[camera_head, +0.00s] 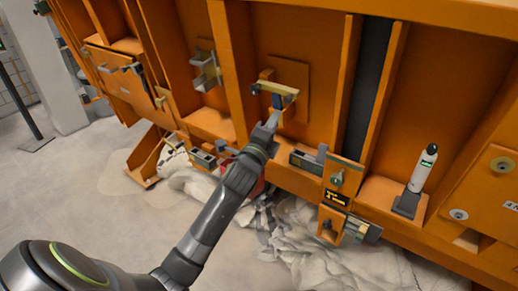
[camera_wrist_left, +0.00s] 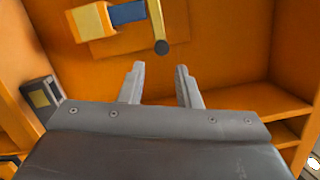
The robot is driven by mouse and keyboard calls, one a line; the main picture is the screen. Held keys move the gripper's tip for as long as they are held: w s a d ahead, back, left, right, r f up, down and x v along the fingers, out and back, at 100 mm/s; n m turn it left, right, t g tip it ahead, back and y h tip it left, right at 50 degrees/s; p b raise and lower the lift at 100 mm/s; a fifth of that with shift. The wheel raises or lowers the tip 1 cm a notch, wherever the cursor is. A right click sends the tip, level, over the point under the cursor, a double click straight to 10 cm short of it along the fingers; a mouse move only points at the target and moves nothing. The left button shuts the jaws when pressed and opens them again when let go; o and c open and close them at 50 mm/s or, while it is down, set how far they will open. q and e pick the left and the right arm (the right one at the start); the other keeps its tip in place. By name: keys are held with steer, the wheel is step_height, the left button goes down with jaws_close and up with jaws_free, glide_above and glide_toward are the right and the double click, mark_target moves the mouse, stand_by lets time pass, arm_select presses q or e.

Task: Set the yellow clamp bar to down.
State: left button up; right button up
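The yellow clamp bar (camera_head: 280,89) sticks out from an orange plate on the sandbed's side wall, with a blue piece beside it. In the left wrist view the yellow bar (camera_wrist_left: 155,16) ends in a dark round knob, and the blue piece (camera_wrist_left: 128,13) joins it to a yellow block. My left gripper (camera_head: 274,117) is just below the bar in the head view. In the left wrist view its two fingers (camera_wrist_left: 160,82) stand apart with nothing between them, pointing toward the knob and apart from it. My right gripper is not in view.
Orange ribs and a lower ledge (camera_head: 290,180) frame the bay. To the right are a metal latch block (camera_head: 307,161), a small black display (camera_head: 336,198) and a white cylinder (camera_head: 422,170) on a dark foot. Crumpled pale sheeting (camera_head: 335,250) lies below.

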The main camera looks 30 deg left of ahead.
arm_select(q)
steer(key=b+v, duration=0.1)
steer(key=v, duration=0.8)
steer(key=shift+s, duration=0.15)
steer(key=shift+f, duration=0.2)
steer(key=a+f+n+g, duration=0.3)
steer(key=f+n+g, duration=0.2)
steer(key=f, duration=1.8)
steer(key=s+a+f+n+g, duration=0.15)
steer(key=s+f, duration=0.25)
steer(key=f, duration=0.5)
steer(key=s+f+n+g, duration=0.3)
steer(key=f, duration=0.6)
steer(key=s+f+n+g, duration=0.5)
steer(key=s+f+n, duration=0.1)
steer(key=s+f, duration=1.15)
steer(key=s+d+f+n+g, duration=0.1)
steer(key=s+f+n+g, duration=0.1)
steer(key=s, duration=0.9)
steer(key=s+d+f+n+g, duration=0.2)
steer(key=s+f, duration=0.3)
steer(key=s, duration=0.6)
steer(key=shift+s+n+g, duration=0.2)
steer(key=shift+n+g, duration=0.15)
steer(key=shift+n, duration=0.2)
